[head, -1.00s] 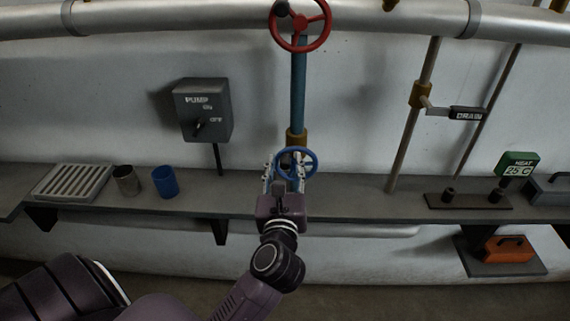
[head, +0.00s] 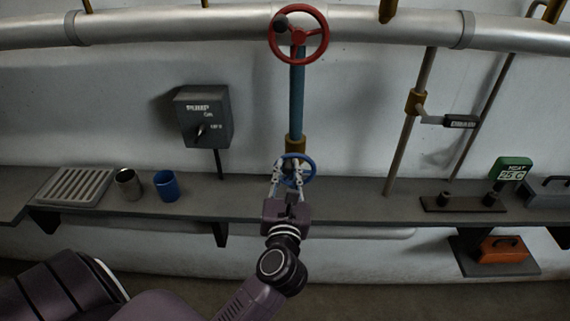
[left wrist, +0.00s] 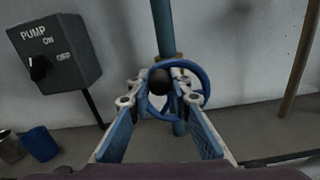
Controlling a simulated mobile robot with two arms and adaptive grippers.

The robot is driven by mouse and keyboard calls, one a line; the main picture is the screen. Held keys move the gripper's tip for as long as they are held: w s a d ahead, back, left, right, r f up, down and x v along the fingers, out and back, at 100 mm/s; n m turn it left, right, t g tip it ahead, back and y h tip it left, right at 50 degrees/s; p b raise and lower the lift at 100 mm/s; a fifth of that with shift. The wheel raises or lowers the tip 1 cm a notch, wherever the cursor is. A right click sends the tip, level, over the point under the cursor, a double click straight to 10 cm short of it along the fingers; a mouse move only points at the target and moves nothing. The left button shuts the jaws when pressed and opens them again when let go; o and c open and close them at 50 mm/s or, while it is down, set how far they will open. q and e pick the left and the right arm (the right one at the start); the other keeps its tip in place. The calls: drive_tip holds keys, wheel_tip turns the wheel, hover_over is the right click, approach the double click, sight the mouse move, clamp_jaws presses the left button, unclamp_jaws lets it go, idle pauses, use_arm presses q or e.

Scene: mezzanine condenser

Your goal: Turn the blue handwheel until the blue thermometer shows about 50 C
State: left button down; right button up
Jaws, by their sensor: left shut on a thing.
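The blue handwheel (head: 309,166) is low on the teal vertical pipe (head: 297,95), just above the shelf. In the left wrist view the blue handwheel (left wrist: 206,88) carries a black knob (left wrist: 158,81). My left gripper (head: 291,176) is at the wheel. In the left wrist view its fingertips (left wrist: 158,83) are on either side of the knob, shut on it. They partly hide the wheel. I see no blue thermometer; a green display (head: 511,169) at the right reads HEAT 25 C. My right gripper is not in view.
A red handwheel (head: 326,34) is higher on the same pipe. A grey pump switch box (head: 203,118) hangs left. On the shelf (head: 345,205) are a grate (head: 76,186), a metal cup (head: 128,184) and a blue cup (head: 166,186). A drain lever (head: 459,121) is at right.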

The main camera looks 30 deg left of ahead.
sight(306, 162)
use_arm(q)
drive_tip(key=m+p, duration=0.2)
drive_tip(key=d+m+p, duration=0.1)
drive_tip(key=m+p, duration=0.1)
drive_tip(key=w+d+m+p, duration=0.1)
drive_tip(key=m+p, duration=0.1)
drive_tip(key=shift+w+r+m+p, duration=0.1)
drive_tip(key=shift+r+m+p, duration=0.2)
drive_tip(key=shift+r+p, duration=0.05)
drive_tip(key=m+p, duration=0.1)
drive_tip(key=m, duration=0.1)
drive_tip(key=d+m+p, duration=0.1)
drive_tip(key=shift+w+d+f+p, duration=0.1)
drive_tip(key=shift+w+f+p, duration=0.2)
drive_tip(key=shift+w+d+f+m+p, duration=0.1)
drive_tip(key=shift+d+f+m+p, duration=0.1)
drive_tip(key=shift+m+p, duration=0.35)
drive_tip(key=shift+w+d+f+m+p, duration=0.1)
drive_tip(key=shift+f+m+p, duration=0.1)
drive_tip(key=shift+m, duration=0.55)
drive_tip(key=c, duration=1.8)
unclamp_jaws()
drive_tip(key=shift+o, duration=0.2)
drive_tip(key=v, duration=1.2)
drive_tip(key=shift+d+f, duration=0.1)
